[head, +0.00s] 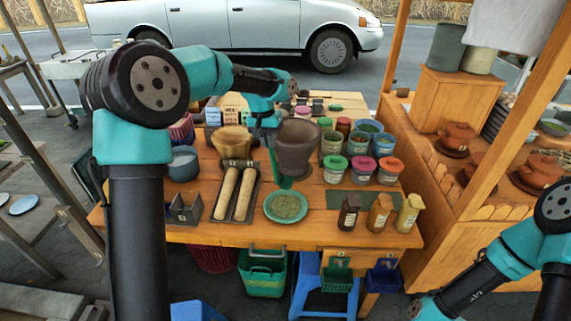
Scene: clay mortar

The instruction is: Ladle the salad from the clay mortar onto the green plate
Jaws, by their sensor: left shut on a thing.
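The brown clay mortar (298,147) stands upright near the middle of the wooden table; its inside is hard to see. The green plate (270,213) lies flat in front of it and bears green salad (286,205). My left gripper (267,132) is just left of the mortar, shut on the green ladle (273,161). The ladle hangs down, its lower end (286,183) over or at the plate's far rim; I cannot tell whether it touches or holds salad. My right gripper (425,309) is low at the right, away from the table; its fingers are unclear.
A tray (251,209) with two pale rolling-pin-like rods (227,194) lies left of the plate. Lidded jars (362,170) and small bottles (380,213) stand to the right. A tan bowl (231,140) and a grey pot (183,164) are at the left.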

